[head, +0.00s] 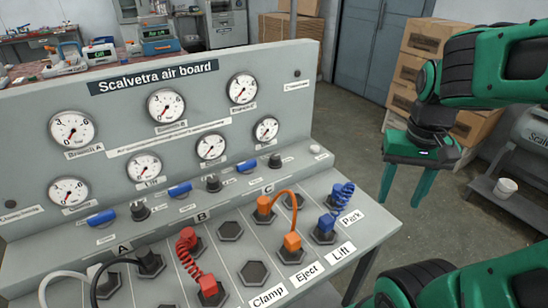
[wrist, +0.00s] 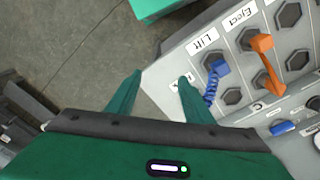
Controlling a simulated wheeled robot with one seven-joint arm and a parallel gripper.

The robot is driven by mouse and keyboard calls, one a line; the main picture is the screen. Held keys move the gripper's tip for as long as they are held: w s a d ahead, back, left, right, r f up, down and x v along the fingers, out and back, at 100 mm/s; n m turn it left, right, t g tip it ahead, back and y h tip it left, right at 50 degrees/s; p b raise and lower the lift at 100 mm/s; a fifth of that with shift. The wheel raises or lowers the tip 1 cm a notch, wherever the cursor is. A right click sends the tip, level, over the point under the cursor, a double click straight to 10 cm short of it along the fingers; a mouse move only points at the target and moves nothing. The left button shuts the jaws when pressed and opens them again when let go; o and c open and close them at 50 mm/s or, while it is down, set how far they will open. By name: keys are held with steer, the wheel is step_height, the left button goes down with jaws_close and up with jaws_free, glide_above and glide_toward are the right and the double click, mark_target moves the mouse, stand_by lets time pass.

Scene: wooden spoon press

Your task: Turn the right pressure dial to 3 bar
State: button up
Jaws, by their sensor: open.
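The Scalvetra air board (head: 250,55) has a sloping panel with two rows of round white gauges. Below the gauges is a row of black knobs alternating with blue levers. The rightmost black knob (head: 275,160) sits under the lower right gauge (head: 266,130); its setting is too small to read. The upper right gauge (head: 242,88) is above it. My gripper (head: 402,200) is open and empty, hanging in the air to the right of the board, apart from it. In the wrist view my gripper (wrist: 160,78) is beside the board's corner near the Lift and Park labels.
On the board's lower deck, orange (head: 287,210), blue (head: 338,202) and red (head: 195,262) hoses stand up from sockets. Dark and grey hoses lie at front left. Cardboard boxes (head: 425,55) and a low bench with a white cup (head: 506,187) stand at right. The floor between is clear.

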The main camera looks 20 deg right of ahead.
steer(key=w+a+r+h, duration=0.1)
steer(key=w+a, duration=0.1)
steer(key=w, duration=0.8)
steer(key=t+h, duration=0.1)
steer(key=t, duration=0.3)
glide_toward(274, 156)
steer(key=x, duration=0.8)
steer(key=shift+d+f, duration=0.15)
steer(key=shift+f, duration=0.2)
steer(key=c, duration=1)
